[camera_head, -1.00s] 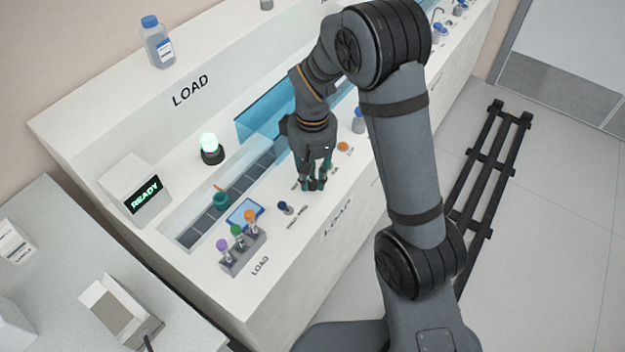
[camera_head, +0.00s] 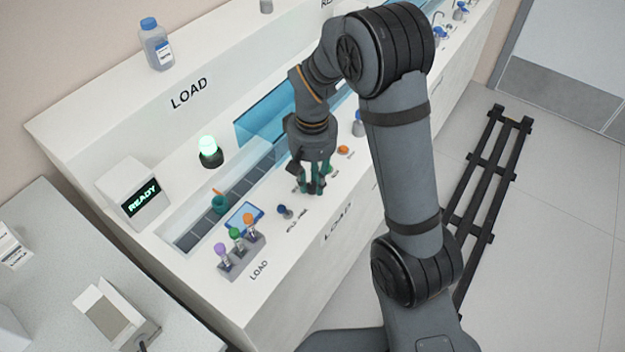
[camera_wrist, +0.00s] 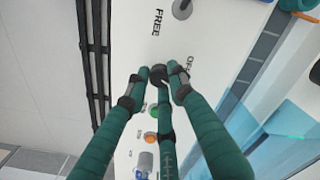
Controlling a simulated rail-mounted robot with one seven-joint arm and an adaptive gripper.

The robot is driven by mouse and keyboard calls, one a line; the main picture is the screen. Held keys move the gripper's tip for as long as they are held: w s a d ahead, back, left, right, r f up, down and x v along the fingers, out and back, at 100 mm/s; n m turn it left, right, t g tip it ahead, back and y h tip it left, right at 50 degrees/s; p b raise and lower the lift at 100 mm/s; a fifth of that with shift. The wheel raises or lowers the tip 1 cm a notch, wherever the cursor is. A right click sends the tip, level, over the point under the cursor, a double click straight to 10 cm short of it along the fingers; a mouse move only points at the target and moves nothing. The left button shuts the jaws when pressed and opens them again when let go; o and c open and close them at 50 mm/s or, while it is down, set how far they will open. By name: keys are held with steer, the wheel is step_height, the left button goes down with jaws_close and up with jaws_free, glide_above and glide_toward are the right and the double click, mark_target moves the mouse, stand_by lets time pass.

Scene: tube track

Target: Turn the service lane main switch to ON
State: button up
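A partly covered label beginning "OF" (camera_wrist: 188,63) is beside this knob, which fits the main switch. Its pointing direction is hidden by the fingers. I cannot tell whether the fingertips press on it. In the head view the fingers cover this knob.
An orange button (camera_head: 344,149) lies just past the gripper. A rack (camera_head: 241,258) with purple, green and orange capped tubes stands nearer the bench's front left. The READY display (camera_head: 141,200) and green lamp (camera_head: 209,151) are lit. A clear-walled track (camera_head: 262,130) runs behind the gripper.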

mark_target(312, 185)
steer(key=o, duration=0.5)
step_height(312, 185, up, 12)
stand_by(0.6)
step_height(312, 185, down, 12)
stand_by(0.8)
steer(key=shift+n, duration=0.3)
